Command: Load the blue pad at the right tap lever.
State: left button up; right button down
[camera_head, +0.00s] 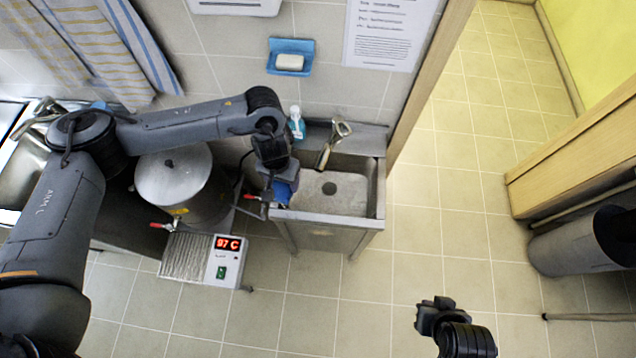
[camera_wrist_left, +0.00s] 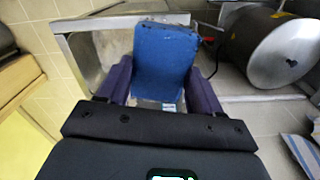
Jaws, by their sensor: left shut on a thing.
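The blue pad (camera_head: 284,191) is between the fingers of my left gripper (camera_head: 279,182), at the left edge of the sink. In the left wrist view the blue pad (camera_wrist_left: 166,58) stands between the two purple fingers of the left gripper (camera_wrist_left: 163,80), which is shut on it. The right tap lever (camera_head: 251,197) is red and lies just left of the pad; a small red part of it shows in the wrist view (camera_wrist_left: 208,39). Contact between pad and lever cannot be told. My right gripper (camera_head: 436,312) is low over the floor, far from the sink; its jaws are unclear.
A steel stockpot (camera_head: 184,187) stands left of the pad, with another red tap lever (camera_head: 162,226) at its front. A heater box (camera_head: 204,258) reads 97 C. A soap bottle (camera_head: 296,122) stands behind my gripper.

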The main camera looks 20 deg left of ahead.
pick_arm(q)
jog(key=s+r+p, duration=0.3)
jog(key=p, duration=0.2)
jog(key=shift+s, duration=0.3)
jog(key=shift+s+r, duration=0.45)
jog(key=shift+s, duration=0.2)
pick_arm(e)
jog(key=shift+r, duration=2.6)
jog(key=shift+w+m, duration=0.1)
jog(key=shift+m, duration=0.2)
